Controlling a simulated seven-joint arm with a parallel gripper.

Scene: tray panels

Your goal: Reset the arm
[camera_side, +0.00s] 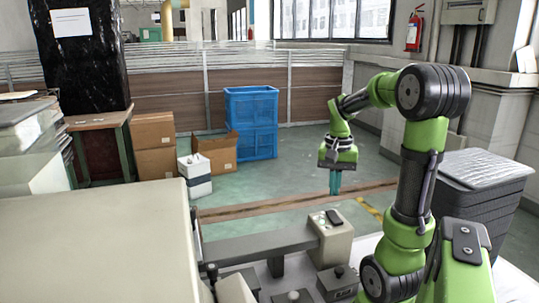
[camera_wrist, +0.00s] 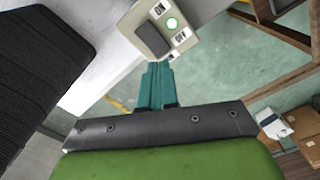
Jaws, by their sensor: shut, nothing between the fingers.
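My gripper (camera_side: 335,188) hangs from the green and black arm in the side view, with its teal fingers pointing down. The fingers are together with nothing between them. They are in the air, and beyond them lie the floor and a wooden rail. In the wrist view my gripper (camera_wrist: 158,68) shows its teal fingers close together, below a switch box (camera_wrist: 178,30) with a black rocker, a lit green button and ON and OFF labels. The same switch box (camera_side: 330,240) stands below the gripper in the side view. I cannot tell the exact gap between them.
A large pale cabinet (camera_side: 100,245) fills the front left. A stack of dark trays (camera_side: 480,185) stands at the right, beside my arm. Blue crates (camera_side: 252,125), cardboard boxes (camera_side: 155,145) and a white container (camera_side: 195,175) stand on the floor behind. The air around the gripper looks free.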

